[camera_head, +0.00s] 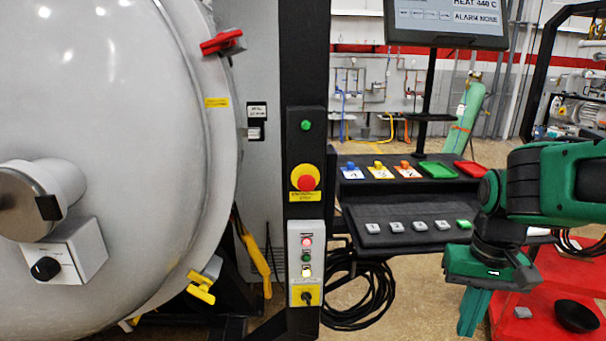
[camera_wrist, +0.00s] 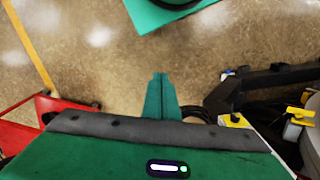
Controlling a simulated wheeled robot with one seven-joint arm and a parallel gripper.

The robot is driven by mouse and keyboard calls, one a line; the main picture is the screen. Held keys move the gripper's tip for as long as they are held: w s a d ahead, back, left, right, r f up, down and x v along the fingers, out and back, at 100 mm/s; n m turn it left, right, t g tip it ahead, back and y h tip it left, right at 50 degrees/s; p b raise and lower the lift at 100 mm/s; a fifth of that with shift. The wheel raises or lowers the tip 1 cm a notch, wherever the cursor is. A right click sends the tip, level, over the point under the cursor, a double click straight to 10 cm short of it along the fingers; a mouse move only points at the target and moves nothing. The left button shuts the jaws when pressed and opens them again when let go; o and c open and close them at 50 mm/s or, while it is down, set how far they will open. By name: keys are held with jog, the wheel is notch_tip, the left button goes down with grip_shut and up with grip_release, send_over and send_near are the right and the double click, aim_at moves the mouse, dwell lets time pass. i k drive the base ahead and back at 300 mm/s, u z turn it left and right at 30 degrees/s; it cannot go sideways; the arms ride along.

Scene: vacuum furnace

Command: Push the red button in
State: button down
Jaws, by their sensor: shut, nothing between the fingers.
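A large red mushroom button (camera_head: 306,182) on a yellow base is mounted on the black post, right of the furnace door. Below it, a grey switch box (camera_head: 305,262) carries a small round red light or button (camera_head: 306,242), a green one and a lit yellowish one above a yellow switch. My gripper (camera_head: 473,312) is at the lower right, pointing down, apart from the post and the buttons. Its green fingers are shut with nothing between them, as the wrist view (camera_wrist: 160,82) also shows. The red button is not recognisable in the wrist view.
A black console shelf (camera_head: 375,238) with several keys and coloured trays stands between the post and my arm. A monitor (camera_head: 448,22) rises behind it. Black cables (camera_head: 352,300) hang below. A red cart (camera_head: 555,290) holds a black bowl (camera_head: 577,316).

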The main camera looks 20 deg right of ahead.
aim_at(306, 183)
jog(key=z, duration=0.9)
jog(key=k, duration=1.65)
jog(key=u, duration=1)
jog(key=i, duration=1.05)
